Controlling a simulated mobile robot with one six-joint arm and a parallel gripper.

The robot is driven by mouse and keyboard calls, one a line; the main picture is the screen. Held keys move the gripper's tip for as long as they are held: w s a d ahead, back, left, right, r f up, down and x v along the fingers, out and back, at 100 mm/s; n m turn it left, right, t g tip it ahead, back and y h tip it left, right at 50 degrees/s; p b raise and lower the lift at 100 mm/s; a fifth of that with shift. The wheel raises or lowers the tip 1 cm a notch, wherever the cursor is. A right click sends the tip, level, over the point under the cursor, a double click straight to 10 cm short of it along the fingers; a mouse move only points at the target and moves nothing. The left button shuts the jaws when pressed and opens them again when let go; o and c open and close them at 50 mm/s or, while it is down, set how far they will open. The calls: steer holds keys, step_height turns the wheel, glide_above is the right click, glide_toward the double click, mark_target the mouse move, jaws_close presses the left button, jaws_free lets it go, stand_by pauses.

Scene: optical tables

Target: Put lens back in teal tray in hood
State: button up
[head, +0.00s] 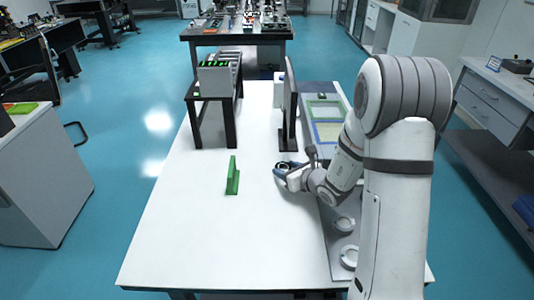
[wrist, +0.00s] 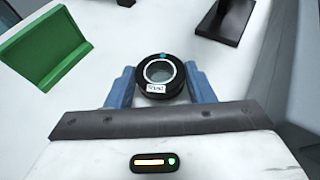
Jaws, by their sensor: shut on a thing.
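My gripper (wrist: 160,90) is shut on the lens (wrist: 160,78), a black ring mount with clear glass, a white label and a small blue dot. Its blue fingers press the ring from both sides. In the head view, my gripper (head: 281,172) is low over the white table, right of its middle, and the lens is small and partly hidden there. Behind my arm on the right lie a green-rimmed tray (head: 309,111) and a blue-rimmed tray (head: 316,138). I cannot tell which is the teal one, or make out a hood.
A green angled stand (head: 233,178) is left of my gripper. A dark upright panel on a foot (head: 289,140) stands behind it. A black-legged rack with grey boxes (head: 215,78) is at the back left. Round white pieces (head: 344,224) lie at the right. The table's front left is clear.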

mark_target(266, 159)
steer(key=w+a, duration=0.1)
steer(key=w, duration=0.1)
steer(key=w+a+p, duration=0.1)
steer(key=w+a, duration=0.2)
steer(key=w, duration=0.1)
steer(key=shift+w+a+r, duration=0.1)
steer(key=shift+w+a, duration=0.25)
steer(key=shift+w, duration=0.05)
steer(key=w, duration=0.1)
steer(key=w+a+p, duration=0.1)
steer(key=shift+w+a+f, duration=0.25)
steer(key=shift+w+a, duration=0.15)
steer(key=shift+f, duration=0.35)
steer(key=shift+f, duration=0.1)
steer(key=shift+f, duration=0.15)
steer(key=o, duration=1.1)
steer(key=shift+r, duration=0.25)
